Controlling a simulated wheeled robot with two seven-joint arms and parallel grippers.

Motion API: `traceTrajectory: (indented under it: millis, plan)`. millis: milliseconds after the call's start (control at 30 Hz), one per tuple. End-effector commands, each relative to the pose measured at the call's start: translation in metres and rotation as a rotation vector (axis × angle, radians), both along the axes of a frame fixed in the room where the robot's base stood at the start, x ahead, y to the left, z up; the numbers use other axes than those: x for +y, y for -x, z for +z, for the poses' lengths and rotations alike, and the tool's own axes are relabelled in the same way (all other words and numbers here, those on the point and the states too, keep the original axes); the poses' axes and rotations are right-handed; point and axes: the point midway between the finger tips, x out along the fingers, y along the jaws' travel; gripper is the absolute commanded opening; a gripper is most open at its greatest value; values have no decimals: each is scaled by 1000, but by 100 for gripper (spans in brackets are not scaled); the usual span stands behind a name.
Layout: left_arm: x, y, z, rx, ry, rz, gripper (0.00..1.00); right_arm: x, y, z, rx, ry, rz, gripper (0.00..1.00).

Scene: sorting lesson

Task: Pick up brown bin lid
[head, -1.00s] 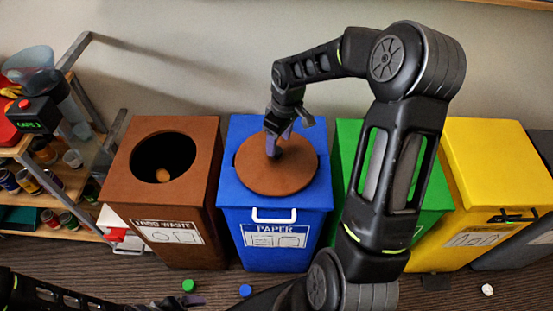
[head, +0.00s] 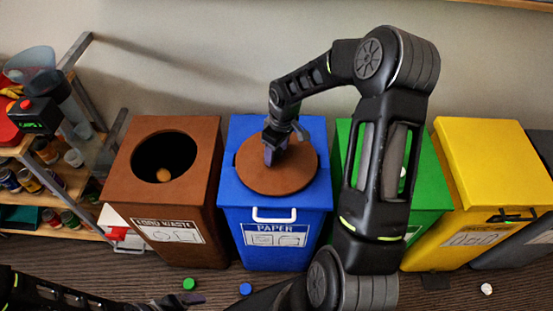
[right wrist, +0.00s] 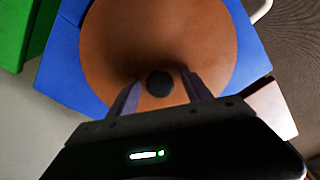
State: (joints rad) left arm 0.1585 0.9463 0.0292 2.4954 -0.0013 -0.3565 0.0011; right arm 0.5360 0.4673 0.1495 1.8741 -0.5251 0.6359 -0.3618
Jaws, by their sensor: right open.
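The brown bin lid (head: 254,178) is a round disc lying on top of the blue paper bin (head: 240,200). It also fills much of the right wrist view (right wrist: 205,45), where a dark round knob (right wrist: 159,83) shows on it. My right gripper (head: 270,158) is over the lid, pointing down. In the right wrist view its two fingers (right wrist: 160,88) stand apart, one on each side of the knob. The brown food waste bin (head: 195,215) has an open round hole on top. My left arm shows at the lower left, its gripper (head: 180,301) small and partly cut off.
A green bin (head: 425,195) and a yellow bin (head: 495,165) stand to the right of the blue bin. A shelf (head: 75,185) with jars stands at the left. A green cap (head: 189,284) and a blue cap (head: 246,289) lie on the floor in front.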

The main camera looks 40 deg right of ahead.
Motion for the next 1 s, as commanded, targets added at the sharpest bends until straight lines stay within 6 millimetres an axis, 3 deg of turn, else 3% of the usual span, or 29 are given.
traceTrajectory:
  millis: [400, 1000]
  plan:
    - [0, 0, 0, 0, 0, 0, 86, 0, 0, 0, 0, 0, 0, 56]
    - [0, 0, 0, 0, 0, 0, 86, 0, 0, 1, 0, 0, 0, 7]
